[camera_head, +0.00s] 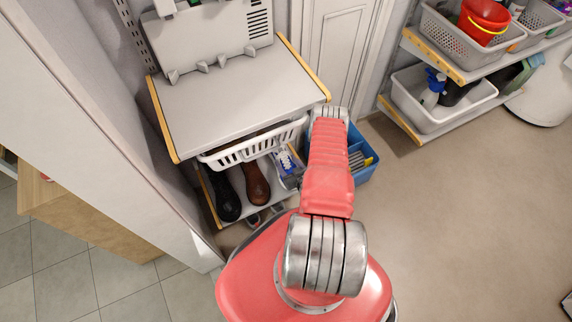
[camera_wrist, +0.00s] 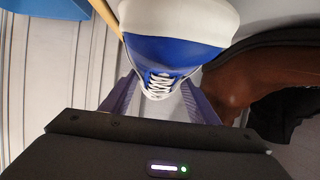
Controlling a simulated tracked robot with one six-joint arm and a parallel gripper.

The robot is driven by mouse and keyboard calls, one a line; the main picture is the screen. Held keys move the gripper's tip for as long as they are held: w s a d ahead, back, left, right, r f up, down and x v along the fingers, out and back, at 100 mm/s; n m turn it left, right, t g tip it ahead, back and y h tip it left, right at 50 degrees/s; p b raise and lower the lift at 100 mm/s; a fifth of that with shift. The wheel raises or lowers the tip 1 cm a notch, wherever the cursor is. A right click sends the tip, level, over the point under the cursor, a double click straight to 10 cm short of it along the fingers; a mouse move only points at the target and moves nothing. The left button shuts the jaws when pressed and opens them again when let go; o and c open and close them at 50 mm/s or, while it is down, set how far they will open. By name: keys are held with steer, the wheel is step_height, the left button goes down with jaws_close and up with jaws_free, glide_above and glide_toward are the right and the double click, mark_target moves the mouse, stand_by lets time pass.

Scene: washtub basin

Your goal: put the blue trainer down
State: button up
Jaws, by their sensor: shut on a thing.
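The blue trainer with white sole and white laces (camera_wrist: 180,52) fills the upper middle of the wrist view. The two fingers of my gripper (camera_wrist: 160,98) are on either side of its laced part, shut on it. In the head view the trainer (camera_head: 286,160) shows as a small blue and white patch beside my red arm, at the right end of the low shoe shelf. My gripper is mostly hidden there by the arm. Whether the trainer's sole touches the shelf cannot be told.
A brown shoe (camera_head: 257,183) and a black shoe (camera_head: 227,196) stand left of the trainer on the low shelf. A white basket (camera_head: 252,148) hangs just above them, under a grey worktop (camera_head: 235,95). A blue crate (camera_head: 366,168) is right of my arm. Open floor lies further right.

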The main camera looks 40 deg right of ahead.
steer(key=shift+f, duration=0.2)
steer(key=o, duration=1.3)
steer(key=shift+s, duration=0.1)
steer(key=v, duration=1.1)
steer(key=shift+s+a+r, duration=0.1)
steer(key=shift+s+r, duration=0.15)
steer(key=shift+s, duration=0.1)
